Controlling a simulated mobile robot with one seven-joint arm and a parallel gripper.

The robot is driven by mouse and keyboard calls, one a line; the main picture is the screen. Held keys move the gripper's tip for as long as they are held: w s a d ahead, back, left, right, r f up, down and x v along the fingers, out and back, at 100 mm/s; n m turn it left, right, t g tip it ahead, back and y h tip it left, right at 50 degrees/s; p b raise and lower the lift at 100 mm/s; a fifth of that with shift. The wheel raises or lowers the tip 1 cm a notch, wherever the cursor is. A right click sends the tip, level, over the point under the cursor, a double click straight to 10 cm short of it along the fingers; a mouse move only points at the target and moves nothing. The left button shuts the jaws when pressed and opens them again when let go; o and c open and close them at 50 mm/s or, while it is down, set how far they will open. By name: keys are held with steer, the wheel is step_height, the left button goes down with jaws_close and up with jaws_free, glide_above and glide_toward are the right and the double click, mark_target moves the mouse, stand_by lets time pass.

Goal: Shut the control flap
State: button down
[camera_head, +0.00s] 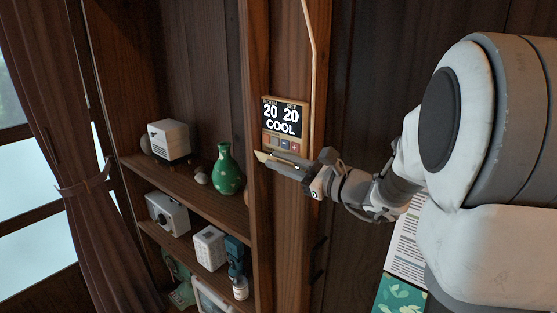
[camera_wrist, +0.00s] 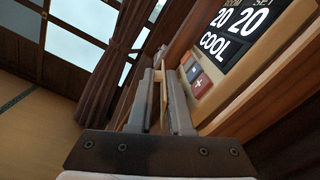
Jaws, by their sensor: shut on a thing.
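The control panel (camera_head: 285,122) is mounted on a wooden post; its dark display reads 20, 20 and COOL. Below the display a row of small buttons is uncovered, and they also show in the wrist view (camera_wrist: 197,78). The tan control flap (camera_head: 262,156) sticks out below the buttons, open. My gripper (camera_head: 279,165) reaches in from the right just under the panel. In the wrist view its two fingers (camera_wrist: 161,80) are shut on the thin flap, seen edge-on between them. The fingers hide much of the flap.
Left of the post, shelves hold a green vase (camera_head: 226,170), a white box-shaped device (camera_head: 168,139), a camera-like thing (camera_head: 167,214) and other small items. A curtain (camera_head: 75,150) hangs by the window. A poster (camera_head: 408,245) is at lower right. A thin conduit runs up from the panel.

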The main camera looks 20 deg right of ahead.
steer(key=shift+f+m, duration=0.1)
steer(key=shift+m, duration=0.3)
steer(key=c, duration=0.9)
jaws_free()
